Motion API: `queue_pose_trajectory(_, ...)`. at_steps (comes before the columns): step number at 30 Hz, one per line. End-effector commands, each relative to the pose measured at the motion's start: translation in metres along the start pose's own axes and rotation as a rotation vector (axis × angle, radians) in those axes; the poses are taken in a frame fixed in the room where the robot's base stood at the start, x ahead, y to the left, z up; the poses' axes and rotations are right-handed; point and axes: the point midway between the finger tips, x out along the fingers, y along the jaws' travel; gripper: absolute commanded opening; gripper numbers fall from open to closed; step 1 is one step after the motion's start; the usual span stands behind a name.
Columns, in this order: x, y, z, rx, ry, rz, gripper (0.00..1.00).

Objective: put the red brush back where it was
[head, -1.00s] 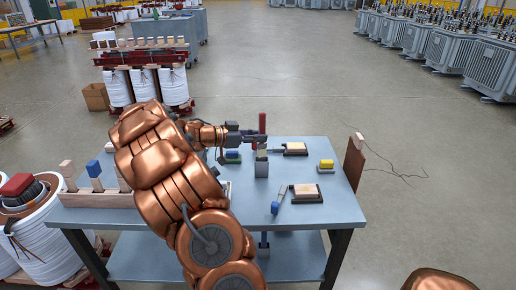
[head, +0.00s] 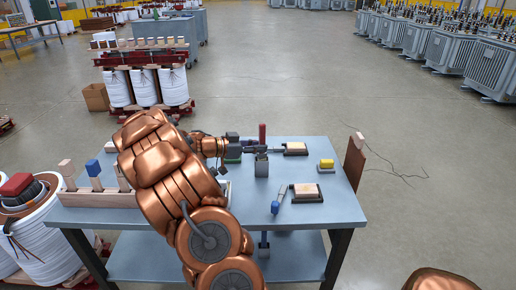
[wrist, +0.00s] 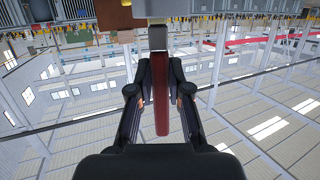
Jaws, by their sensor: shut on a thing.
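The red brush (head: 262,131) stands upright near the far middle of the blue-grey table (head: 335,212). My gripper (head: 262,149) is shut on it, reaching in from the left. A grey block (head: 261,169) is directly below the gripper. The brush's lower part is hidden by my gripper, so I cannot tell whether it touches the block. In the wrist view the red brush (wrist: 162,100) lies between both fingers, with a grey part beyond its red length.
Two wooden-edged dark pads (head: 307,192) (head: 295,148) lie on the table. A blue-ended tool (head: 275,207) is beside the nearer one. A yellow block (head: 326,163) stands at the right. A wooden rack (head: 75,200) with upright pieces is at the left edge. The front right table is clear.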

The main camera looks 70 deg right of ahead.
Motion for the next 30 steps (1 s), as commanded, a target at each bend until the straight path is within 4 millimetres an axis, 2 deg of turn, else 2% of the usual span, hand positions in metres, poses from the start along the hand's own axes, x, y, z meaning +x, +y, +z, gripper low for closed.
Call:
queue_pose_trajectory(17,0.0017,0.0001,0.0068,0.001,0.000,0.000,0.00)
queue_pose_trajectory(18,0.0016,0.0001,0.0065,0.000,0.000,0.000,0.19)
queue_pose_trajectory(24,0.0014,0.0001,0.0056,0.000,0.000,0.000,0.39)
queue_pose_trajectory(25,0.0014,0.0001,0.0056,0.000,0.000,0.000,0.43)
queue_pose_trajectory(30,0.0014,0.0001,0.0056,0.000,0.000,0.000,0.43)
